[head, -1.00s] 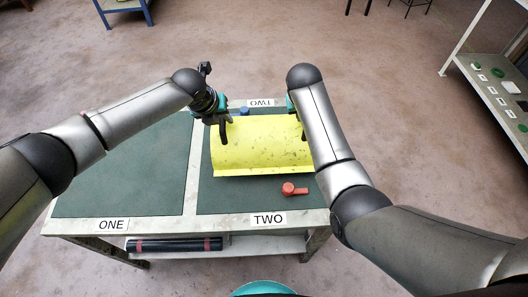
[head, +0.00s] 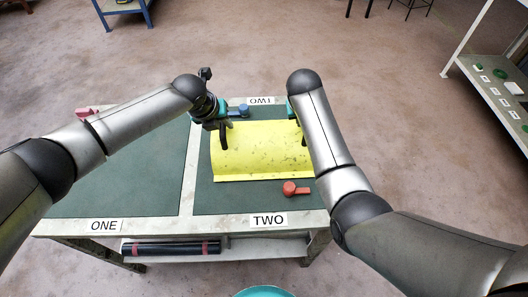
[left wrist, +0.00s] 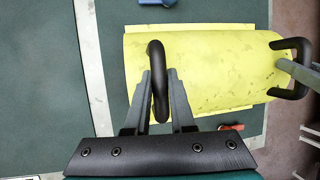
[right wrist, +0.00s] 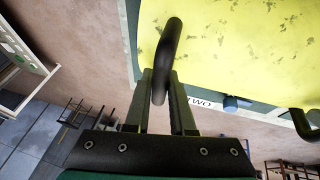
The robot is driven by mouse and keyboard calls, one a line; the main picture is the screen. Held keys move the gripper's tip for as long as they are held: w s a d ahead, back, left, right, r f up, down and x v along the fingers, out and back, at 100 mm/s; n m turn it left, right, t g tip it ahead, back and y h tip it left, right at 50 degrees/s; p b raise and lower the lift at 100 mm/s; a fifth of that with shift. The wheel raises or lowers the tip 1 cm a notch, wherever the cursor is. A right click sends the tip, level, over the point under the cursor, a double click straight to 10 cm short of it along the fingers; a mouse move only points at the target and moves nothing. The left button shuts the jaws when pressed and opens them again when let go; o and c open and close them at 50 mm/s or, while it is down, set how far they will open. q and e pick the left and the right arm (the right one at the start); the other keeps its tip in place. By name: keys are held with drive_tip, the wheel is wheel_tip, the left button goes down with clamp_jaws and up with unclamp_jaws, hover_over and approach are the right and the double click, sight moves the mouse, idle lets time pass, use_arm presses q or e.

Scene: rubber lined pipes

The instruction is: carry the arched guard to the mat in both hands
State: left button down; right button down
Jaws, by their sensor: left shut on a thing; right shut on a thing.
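The arched guard (head: 262,155) is a yellow curved sheet with dark specks and two black handles. It is over the green mat (head: 225,200) of the part marked TWO; I cannot tell whether it touches the mat. My left gripper (head: 222,126) is shut on its left handle (left wrist: 158,85), which stands between the fingers in the left wrist view. My right gripper (right wrist: 160,90) is shut on the other handle (right wrist: 170,45).
A red handle-like part (head: 294,189) lies just in front of the guard. A blue part (head: 243,109) is behind it. The green mat marked ONE (head: 120,185) is mostly bare; a pink part (head: 87,113) is at its far left. A dark roll (head: 172,248) lies on the lower shelf.

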use_arm(q)
drive_tip(key=shift+f+b, duration=0.3)
drive_tip(key=shift+f, duration=0.05)
use_arm(e)
drive_tip(key=shift+d+f, duration=0.1)
drive_tip(key=shift+f, duration=0.25)
use_arm(q)
drive_tip(key=c, duration=0.8)
unclamp_jaws()
use_arm(e)
drive_tip(key=c, duration=0.8)
unclamp_jaws()
use_arm(q)
drive_tip(key=shift+o, duration=0.2)
drive_tip(key=shift+r, duration=0.15)
use_arm(e)
drive_tip(key=shift+o, duration=0.2)
drive_tip(key=shift+r, duration=0.1)
use_arm(q)
drive_tip(key=v, duration=1.2)
use_arm(e)
drive_tip(key=v, duration=1.2)
drive_tip(key=shift+s, duration=0.1)
